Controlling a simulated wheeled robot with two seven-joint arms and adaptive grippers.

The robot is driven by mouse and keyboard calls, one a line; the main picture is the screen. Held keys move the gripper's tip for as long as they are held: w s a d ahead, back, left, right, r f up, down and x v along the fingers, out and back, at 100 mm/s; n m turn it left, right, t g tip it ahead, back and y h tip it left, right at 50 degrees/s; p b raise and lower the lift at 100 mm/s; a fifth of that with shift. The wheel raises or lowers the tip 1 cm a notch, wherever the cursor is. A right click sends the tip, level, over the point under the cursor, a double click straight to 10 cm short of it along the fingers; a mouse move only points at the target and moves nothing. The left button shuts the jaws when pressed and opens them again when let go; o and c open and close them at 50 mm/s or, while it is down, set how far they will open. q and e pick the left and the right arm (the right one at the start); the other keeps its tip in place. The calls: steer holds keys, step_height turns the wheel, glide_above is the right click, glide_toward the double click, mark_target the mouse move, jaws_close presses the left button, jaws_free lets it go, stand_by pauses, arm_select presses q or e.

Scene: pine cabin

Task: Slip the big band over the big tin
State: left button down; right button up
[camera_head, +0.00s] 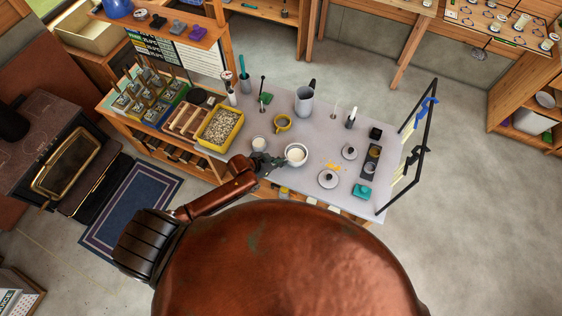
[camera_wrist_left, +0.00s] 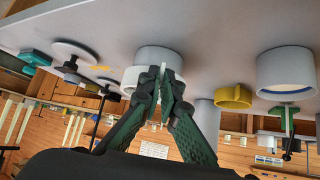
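Two white round tins stand on the grey table. One tin (camera_head: 296,155) is near the front edge and the other tin (camera_head: 258,143) is to its left. The wrist view shows them inverted: one (camera_wrist_left: 158,57) behind my fingertips, the other (camera_wrist_left: 287,72) at right. I cannot tell surely which is the big one. My left gripper (camera_head: 268,162) is low at the table's front edge, beside the front tin. Its fingertips (camera_wrist_left: 163,76) are close together, with a pale strip between them. I cannot tell whether that is a held band. No separate big band is clear. My right gripper is out of view.
To the right are a grey disc with a knob (camera_head: 327,179), a teal block (camera_head: 361,191) and a black rack (camera_head: 412,150). A yellow tray (camera_head: 236,137) stands at left.

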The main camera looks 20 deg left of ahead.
arm_select(q)
steer(key=shift+f+b, duration=0.6)
steer(key=shift+f, duration=0.4)
steer(key=shift+f, duration=0.1)
steer(key=c, duration=2.1)
jaws_free()
steer(key=shift+o, duration=0.4)
steer(key=shift+o, duration=1.3)
